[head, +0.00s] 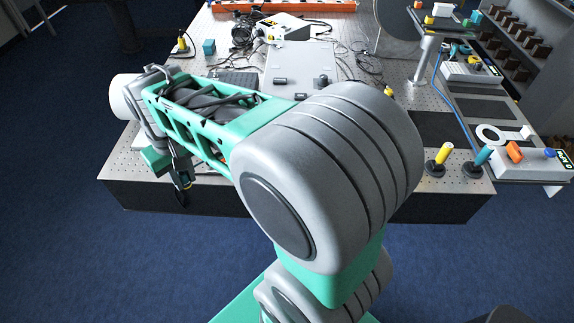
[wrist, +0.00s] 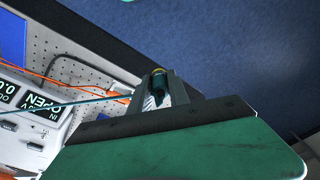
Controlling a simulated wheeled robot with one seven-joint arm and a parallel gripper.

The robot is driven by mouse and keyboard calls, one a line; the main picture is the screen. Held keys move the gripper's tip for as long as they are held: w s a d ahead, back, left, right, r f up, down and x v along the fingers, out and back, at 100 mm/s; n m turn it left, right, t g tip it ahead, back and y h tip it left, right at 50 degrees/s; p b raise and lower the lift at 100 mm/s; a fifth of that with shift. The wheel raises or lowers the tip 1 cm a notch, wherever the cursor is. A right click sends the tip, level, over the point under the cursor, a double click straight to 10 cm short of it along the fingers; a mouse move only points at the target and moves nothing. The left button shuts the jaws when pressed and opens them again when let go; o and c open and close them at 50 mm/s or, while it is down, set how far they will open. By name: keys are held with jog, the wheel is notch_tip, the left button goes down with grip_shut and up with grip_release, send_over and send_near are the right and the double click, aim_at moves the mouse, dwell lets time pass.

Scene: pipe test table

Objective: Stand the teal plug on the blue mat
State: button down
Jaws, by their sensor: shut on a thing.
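My gripper (head: 181,172) hangs at the front left of the table, by its front edge. In the wrist view my gripper (wrist: 158,92) is shut on a small dark teal plug (wrist: 160,84) with a yellowish end. The plug is mostly hidden between the fingers, and its tilt is hard to tell. A bright blue patch (wrist: 12,42), which looks like the blue mat, shows at the upper left of the wrist view, apart from the gripper. I cannot make out the mat in the head view. Another teal-topped piece with a black base (head: 479,160) stands at the table's right front.
A yellow-topped piece (head: 439,160) stands near that teal-topped one. A white instrument (head: 528,165) is at the right. A grey panel (head: 300,65), cables and a teal block (head: 208,47) lie farther back. My arm hides much of the table's middle. Cables cross the left of the wrist view.

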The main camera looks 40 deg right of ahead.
jog(key=s+d+n+b, duration=0.1)
jog(key=s+d+b, duration=0.15)
jog(key=d, duration=0.55)
jog(key=s+d+n+b, duration=0.2)
jog(key=s+d, duration=0.2)
jog(key=d, duration=0.3)
jog(key=s+d+n+b, duration=0.3)
jog(key=s+d+b, duration=0.1)
jog(key=s+d, duration=0.75)
jog(key=shift+y, duration=0.4)
jog(key=w+d+f, duration=0.2)
jog(key=d+f, duration=0.1)
jog(key=w+d+f+p, duration=0.1)
jog(key=w+d+f, duration=0.1)
jog(key=d+f, duration=0.1)
jog(key=w+d+f+p, duration=0.1)
jog(key=w+d+f, duration=0.1)
jog(key=d+f, duration=0.1)
jog(key=shift+w+f, duration=0.2)
jog(key=shift+w, duration=0.2)
notch_tip(320, 180, down, 3)
jog(key=shift+r, duration=0.1)
jog(key=shift+f, duration=0.4)
jog(key=c, duration=1.2)
grip_release()
jog(key=shift+c, duration=0.2)
